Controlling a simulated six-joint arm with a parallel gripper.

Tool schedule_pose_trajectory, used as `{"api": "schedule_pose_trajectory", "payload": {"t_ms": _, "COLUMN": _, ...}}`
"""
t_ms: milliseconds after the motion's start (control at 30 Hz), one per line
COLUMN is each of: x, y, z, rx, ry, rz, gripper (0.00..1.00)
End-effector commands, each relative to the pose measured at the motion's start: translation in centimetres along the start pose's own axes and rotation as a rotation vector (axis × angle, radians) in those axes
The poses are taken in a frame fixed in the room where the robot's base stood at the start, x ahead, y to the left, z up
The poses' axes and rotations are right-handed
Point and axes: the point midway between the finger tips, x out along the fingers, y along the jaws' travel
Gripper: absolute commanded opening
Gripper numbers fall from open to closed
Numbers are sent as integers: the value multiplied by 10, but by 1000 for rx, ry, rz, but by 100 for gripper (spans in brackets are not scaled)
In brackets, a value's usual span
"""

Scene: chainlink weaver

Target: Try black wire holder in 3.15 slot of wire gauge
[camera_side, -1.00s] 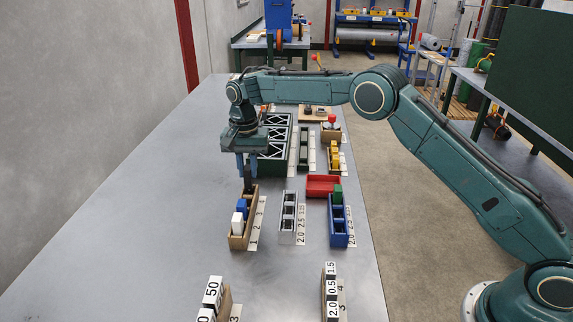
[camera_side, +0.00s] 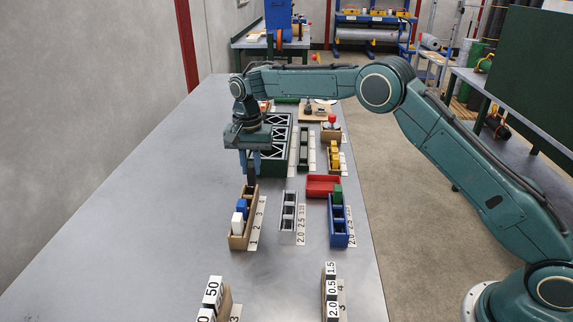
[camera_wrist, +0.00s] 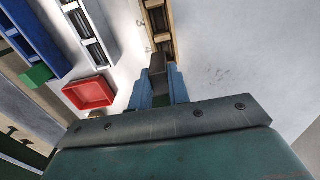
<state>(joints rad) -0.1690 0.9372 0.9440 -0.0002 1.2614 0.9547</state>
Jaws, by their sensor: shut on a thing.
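My gripper (camera_side: 249,165) is shut on the black wire holder (camera_side: 251,173), above the far end of a wooden rack (camera_side: 236,243). The holder shows dark between the blue fingers in the wrist view (camera_wrist: 158,66). The rack holds a blue block (camera_side: 242,205) and a white block (camera_side: 237,222); its far slot looks empty. The grey wire gauge (camera_side: 288,220) stands to the right of the wooden rack, with dark slots and a label strip (camera_side: 301,225) reading 2.0 and 2.5; the far mark is too small to read. My gripper is apart from the gauge.
A red tray (camera_side: 323,184) and a blue rack (camera_side: 339,233) with a green block (camera_side: 337,194) stand right of the gauge. Number blocks (camera_side: 212,292) stand at the front. The table's left side is clear.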

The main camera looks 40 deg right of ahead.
Motion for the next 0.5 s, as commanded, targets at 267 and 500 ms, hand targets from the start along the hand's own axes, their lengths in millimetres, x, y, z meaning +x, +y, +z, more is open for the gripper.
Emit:
{"api": "schedule_pose_trajectory", "payload": {"t_ms": 267, "x": -18, "y": 29, "z": 3, "rx": 1, "ry": 1, "rz": -2, "gripper": 0}}
{"api": "schedule_pose_trajectory", "payload": {"t_ms": 500, "x": -35, "y": 66, "z": 12, "rx": 1, "ry": -1, "rz": -1, "gripper": 0}}
